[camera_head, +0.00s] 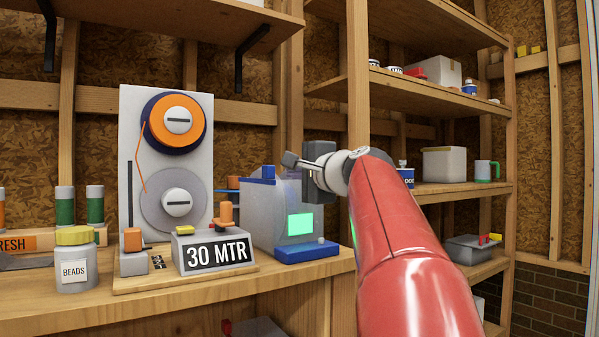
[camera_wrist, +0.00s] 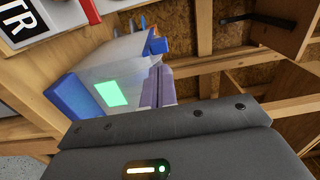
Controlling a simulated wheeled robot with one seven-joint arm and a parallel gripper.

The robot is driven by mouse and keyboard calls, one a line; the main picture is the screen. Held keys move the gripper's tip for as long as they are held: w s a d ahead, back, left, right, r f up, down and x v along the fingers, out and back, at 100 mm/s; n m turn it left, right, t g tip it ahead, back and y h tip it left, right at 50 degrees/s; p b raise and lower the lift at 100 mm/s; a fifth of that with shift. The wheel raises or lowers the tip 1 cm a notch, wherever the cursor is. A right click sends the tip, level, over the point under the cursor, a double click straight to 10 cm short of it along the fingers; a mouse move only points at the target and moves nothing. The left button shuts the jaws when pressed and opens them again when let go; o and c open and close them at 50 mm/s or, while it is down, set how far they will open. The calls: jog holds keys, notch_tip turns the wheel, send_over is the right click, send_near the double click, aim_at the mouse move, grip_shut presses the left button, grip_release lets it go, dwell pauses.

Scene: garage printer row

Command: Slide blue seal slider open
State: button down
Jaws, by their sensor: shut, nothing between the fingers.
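A pale grey box (camera_head: 268,212) with a lit green screen (camera_head: 300,224) stands at the right end of the bench. A small blue piece (camera_head: 268,172) sits on its top edge. It also shows in the wrist view (camera_wrist: 157,46) and looks like the blue seal slider, but I cannot tell how far open it is. My gripper (camera_wrist: 160,72) is shut and empty, its fingers pointing along the box's side, near the blue piece. I cannot tell whether they touch the box. In the head view my gripper's dark body hides part of the box's right side.
A blue ledge (camera_head: 307,251) juts from the box's front foot. Left of it stand a 30 MTR block (camera_head: 215,250), a spool panel (camera_head: 127,170) and a beads jar (camera_head: 75,262). Shelves (camera_head: 460,190) with tubs and a mug are at right. A wooden post stands behind my gripper.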

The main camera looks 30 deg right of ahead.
aim_at(271, 172)
jog(key=w+p, duration=0.1)
jog(key=w, duration=0.7)
jog(key=shift+w+a, duration=0.1)
jog(key=shift+a, duration=0.1)
jog(key=shift+p, duration=0.3)
jog(key=shift+w+r, duration=0.1)
jog(key=shift+w, duration=0.25)
jog(key=w+p, duration=0.2)
jog(key=w, duration=0.1)
jog(key=shift+w+p, duration=0.25)
jog(key=shift+p, duration=0.05)
jog(key=shift+s, duration=0.1)
